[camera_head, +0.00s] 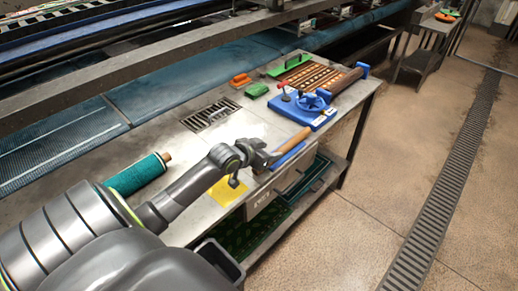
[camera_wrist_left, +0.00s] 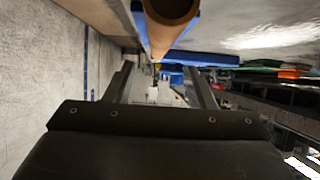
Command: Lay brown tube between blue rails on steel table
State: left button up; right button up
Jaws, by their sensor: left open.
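The brown tube (camera_head: 294,141) lies at the front edge of the steel table (camera_head: 262,206). A blue rail (camera_head: 289,156) shows along its front side; the other rail is hidden in the head view. In the left wrist view the tube (camera_wrist_left: 172,12) shows its round end at the top, with blue (camera_wrist_left: 196,28) on both sides of it. Whether it rests fully down between the rails I cannot tell. My left gripper (camera_head: 266,160) is open beside the tube's near end, its fingers (camera_wrist_left: 160,88) apart and empty. My right gripper is not in view.
A blue fixture (camera_head: 312,110) with a handwheel, green and orange blocks (camera_head: 257,89) and a darker brown roll (camera_head: 342,82) stand farther back. A green roll (camera_head: 137,174) lies left. A yellow sheet (camera_head: 229,190) lies near my forearm. A lower shelf holds a green tray (camera_head: 262,226).

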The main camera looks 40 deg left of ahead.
pick_arm(q)
jog(key=v, duration=0.5)
dwell(0.6)
